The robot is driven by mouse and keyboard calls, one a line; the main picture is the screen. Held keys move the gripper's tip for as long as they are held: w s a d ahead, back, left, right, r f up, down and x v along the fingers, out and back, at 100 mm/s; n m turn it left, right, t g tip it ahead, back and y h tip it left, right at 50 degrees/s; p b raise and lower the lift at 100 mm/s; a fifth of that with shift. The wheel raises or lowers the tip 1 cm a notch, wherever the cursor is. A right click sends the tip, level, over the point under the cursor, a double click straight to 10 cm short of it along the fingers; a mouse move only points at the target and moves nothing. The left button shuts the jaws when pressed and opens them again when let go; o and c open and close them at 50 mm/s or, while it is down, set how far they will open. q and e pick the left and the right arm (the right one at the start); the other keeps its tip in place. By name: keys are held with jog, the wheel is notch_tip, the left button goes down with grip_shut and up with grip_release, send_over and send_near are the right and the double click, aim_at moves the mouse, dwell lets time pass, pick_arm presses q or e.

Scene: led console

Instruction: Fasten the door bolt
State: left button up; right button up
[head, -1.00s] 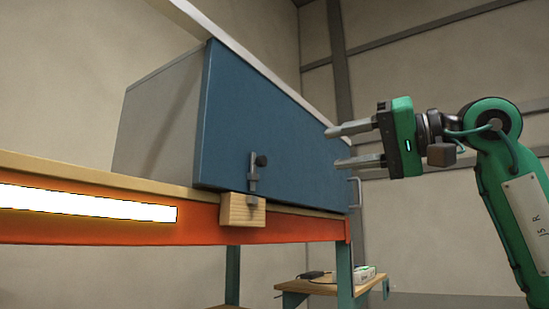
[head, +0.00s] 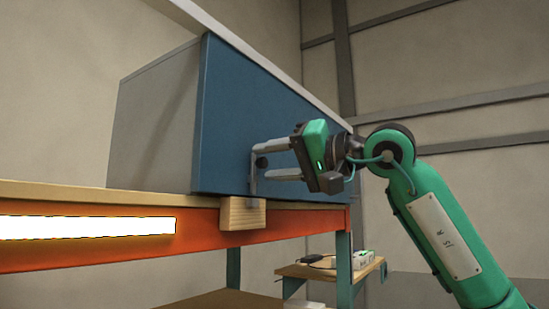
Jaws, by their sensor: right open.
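The door bolt (head: 253,187) is a grey metal rod on the lower part of the blue door (head: 226,115), with a dark round knob (head: 261,162). Its lower end is above or at a wooden block (head: 243,213) on the front edge of the workbench; whether it enters the block is unclear. My right gripper (head: 261,162) is open, its two fingers pointing left, one above and one below the knob in the picture. I cannot tell whether the fingers touch it. The fingers hide part of the bolt. My left gripper is not in view.
The blue-doored cabinet stands on the workbench with an orange front rail (head: 100,250) and a lit white strip (head: 85,228). A small lower table (head: 300,271) with a power strip (head: 350,259) stands behind at the right. The space left of the gripper's fingertips is clear.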

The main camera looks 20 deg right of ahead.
aim_at(254, 180)
grip_shut()
jog(key=shift+f+b, duration=1.15)
jog(key=shift+f, duration=0.3)
jog(key=shift+a, duration=0.1)
